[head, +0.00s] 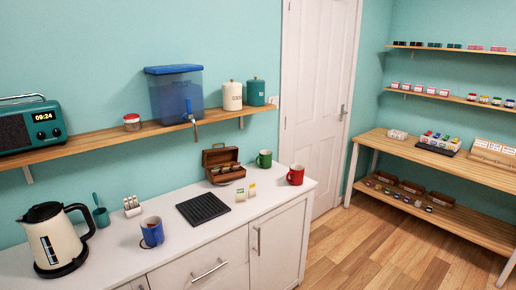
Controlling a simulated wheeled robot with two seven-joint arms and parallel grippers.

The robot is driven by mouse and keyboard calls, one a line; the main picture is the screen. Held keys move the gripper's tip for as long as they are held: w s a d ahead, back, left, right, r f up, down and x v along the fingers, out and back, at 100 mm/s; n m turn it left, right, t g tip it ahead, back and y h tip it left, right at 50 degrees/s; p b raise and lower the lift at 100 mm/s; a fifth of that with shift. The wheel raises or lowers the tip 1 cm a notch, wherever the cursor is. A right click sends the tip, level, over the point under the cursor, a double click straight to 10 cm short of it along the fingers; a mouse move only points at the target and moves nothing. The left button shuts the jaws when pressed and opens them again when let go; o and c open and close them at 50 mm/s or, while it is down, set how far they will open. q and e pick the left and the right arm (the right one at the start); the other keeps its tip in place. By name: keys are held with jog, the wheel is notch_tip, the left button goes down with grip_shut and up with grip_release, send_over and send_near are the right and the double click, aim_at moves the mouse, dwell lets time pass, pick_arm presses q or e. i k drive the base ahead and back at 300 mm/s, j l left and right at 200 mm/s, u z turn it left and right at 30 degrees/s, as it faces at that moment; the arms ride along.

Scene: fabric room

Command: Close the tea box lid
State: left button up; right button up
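The tea box (222,166) is a small brown wooden box on the white counter, against the wall. Its lid (220,156) stands open, raised at the back. Some small items seem to lie inside, too small to tell apart. Neither of my grippers shows in the head view.
On the white counter (110,262) are a kettle (55,238), a blue mug (152,232), a black ridged mat (203,208), a green mug (264,159) and a red mug (296,174). A wooden shelf (95,139) runs above. Wooden floor (375,250) is clear at right.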

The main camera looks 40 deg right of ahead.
aim_at(211, 158)
jog(key=z, duration=1.1)
jog(key=i+l+z, duration=0.1)
jog(key=z, duration=0.3)
jog(key=i+l+z, duration=0.1)
jog(key=z, duration=0.25)
jog(key=i+z, duration=0.25)
jog(key=z, duration=0.15)
jog(key=i, duration=3.85)
jog(key=i+u, duration=0.3)
jog(key=u, duration=0.15)
jog(key=i+l+u, duration=0.1)
jog(key=i+u, duration=0.15)
jog(key=u, duration=0.2)
jog(key=i+l+u, duration=0.2)
jog(key=u, duration=0.25)
